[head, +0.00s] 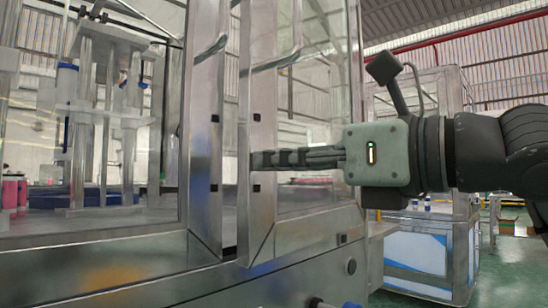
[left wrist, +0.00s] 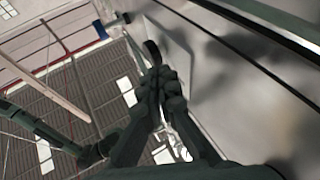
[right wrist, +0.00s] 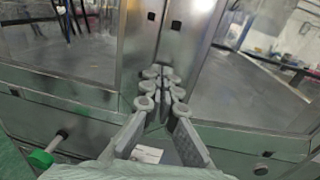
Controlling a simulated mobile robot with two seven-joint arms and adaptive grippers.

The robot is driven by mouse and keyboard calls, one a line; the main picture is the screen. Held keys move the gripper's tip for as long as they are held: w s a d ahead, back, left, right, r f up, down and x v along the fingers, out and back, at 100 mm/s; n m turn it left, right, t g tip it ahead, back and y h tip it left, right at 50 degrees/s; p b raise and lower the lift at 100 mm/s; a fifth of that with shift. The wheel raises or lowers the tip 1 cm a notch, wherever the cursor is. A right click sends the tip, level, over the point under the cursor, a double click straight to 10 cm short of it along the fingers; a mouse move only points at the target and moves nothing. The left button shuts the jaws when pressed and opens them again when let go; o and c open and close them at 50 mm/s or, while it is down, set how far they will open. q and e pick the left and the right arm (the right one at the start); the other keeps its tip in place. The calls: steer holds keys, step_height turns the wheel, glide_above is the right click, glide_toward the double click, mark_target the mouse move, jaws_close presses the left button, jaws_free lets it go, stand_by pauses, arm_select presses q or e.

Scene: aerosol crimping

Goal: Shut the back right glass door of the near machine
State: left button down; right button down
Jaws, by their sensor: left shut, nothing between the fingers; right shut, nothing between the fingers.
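The near machine (head: 120,265) fills the left and middle of the head view, a metal cabinet with glass panels. The glass door (head: 312,100) to the right of its corner has a broad metal frame (head: 258,215) and a bent metal handle (head: 278,62). A narrow dark gap shows between this frame and the neighbouring frame (head: 205,150). My right gripper (head: 256,160) is shut and empty, its fingertips at the door frame; I cannot tell whether they touch. My left gripper (left wrist: 160,78) is shut and empty near a metal panel.
White and blue fittings (head: 130,90) stand inside the machine. A second machine (head: 418,250) with a blue and white panel stands behind at the right. Green floor is free at the far right.

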steer(key=shift+a, duration=0.1)
